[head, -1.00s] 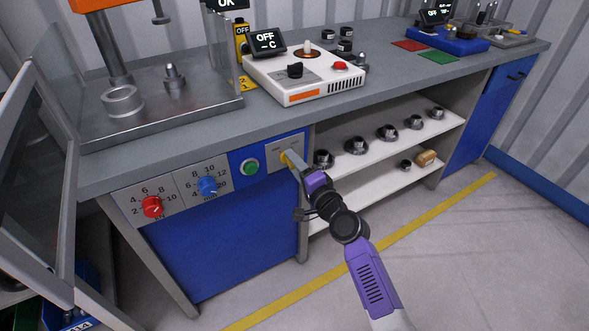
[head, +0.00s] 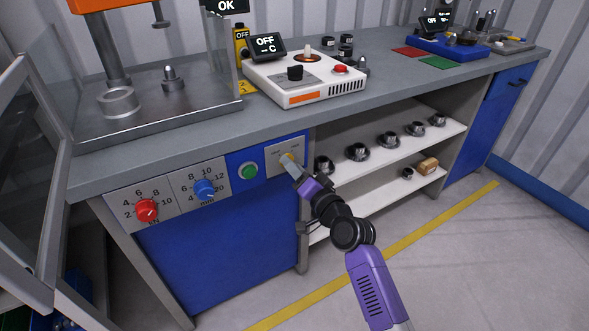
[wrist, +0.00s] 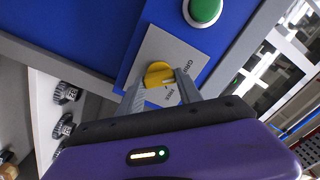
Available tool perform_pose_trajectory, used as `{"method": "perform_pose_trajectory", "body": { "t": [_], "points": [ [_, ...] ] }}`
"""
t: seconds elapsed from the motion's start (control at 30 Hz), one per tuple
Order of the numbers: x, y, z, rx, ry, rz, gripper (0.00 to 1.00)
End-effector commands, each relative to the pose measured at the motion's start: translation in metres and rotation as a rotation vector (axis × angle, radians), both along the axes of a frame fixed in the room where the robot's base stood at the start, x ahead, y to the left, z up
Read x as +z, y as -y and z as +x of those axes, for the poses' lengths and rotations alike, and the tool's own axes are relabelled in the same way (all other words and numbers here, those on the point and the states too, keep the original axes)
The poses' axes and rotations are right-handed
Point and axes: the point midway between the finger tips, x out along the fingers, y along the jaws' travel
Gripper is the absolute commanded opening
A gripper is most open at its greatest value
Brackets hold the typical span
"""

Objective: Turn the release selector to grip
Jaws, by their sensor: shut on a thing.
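The release selector is a yellow knob (wrist: 159,74) on a light grey plate (wrist: 178,47) set in the blue front panel. The plate's lettering reads partly as GRIP near its upper right in the wrist view; a second label lies beside the knob, hard to read. My gripper (wrist: 160,85) has its two grey fingers on either side of the yellow knob and is shut on it. In the head view my gripper (head: 291,165) reaches the same plate, and the fingers mostly hide the knob.
A green button (head: 248,171) sits left of the selector, with a blue dial (head: 205,189) and a red dial (head: 147,210) further left. Open shelves (head: 385,150) with several metal parts are on the right. The floor in front is clear.

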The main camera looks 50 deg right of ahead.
Motion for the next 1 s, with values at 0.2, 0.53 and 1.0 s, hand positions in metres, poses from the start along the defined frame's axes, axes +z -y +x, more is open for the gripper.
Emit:
{"method": "perform_pose_trajectory", "body": {
  "t": [0.2, 0.53, 1.0],
  "points": [
    [-0.002, -0.001, 0.000, 0.003, -0.005, 0.001, 0.01],
    [-0.001, -0.001, 0.000, 0.002, -0.003, 0.001, 0.64],
    [-0.002, -0.009, -0.031, 0.000, -0.004, 0.001, 0.64]
  ]
}}
